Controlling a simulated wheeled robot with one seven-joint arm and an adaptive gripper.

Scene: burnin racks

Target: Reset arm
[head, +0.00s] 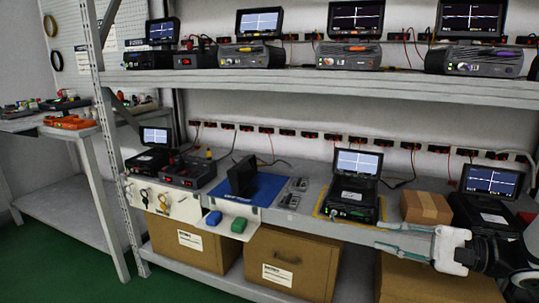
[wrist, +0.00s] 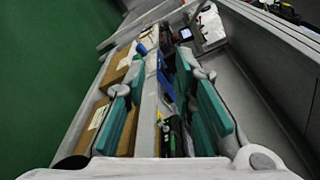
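My gripper (head: 381,238) reaches in from the right in the head view, in front of the lower shelf's edge. Its teal-padded fingers point left and stand apart. In the wrist view my gripper (wrist: 160,78) shows its pads on both sides of a wide gap, with the shelf edge and parts of devices visible beyond. I see nothing held between the fingers. The base of the arm is cut off at the right edge of the head view.
The lower shelf (head: 310,212) holds a device with a lit screen (head: 357,163), a blue mat (head: 262,190) and a small carton (head: 425,207) close to my gripper. Brown boxes (head: 290,264) stand below. Green floor (wrist: 45,75) is clear at the left.

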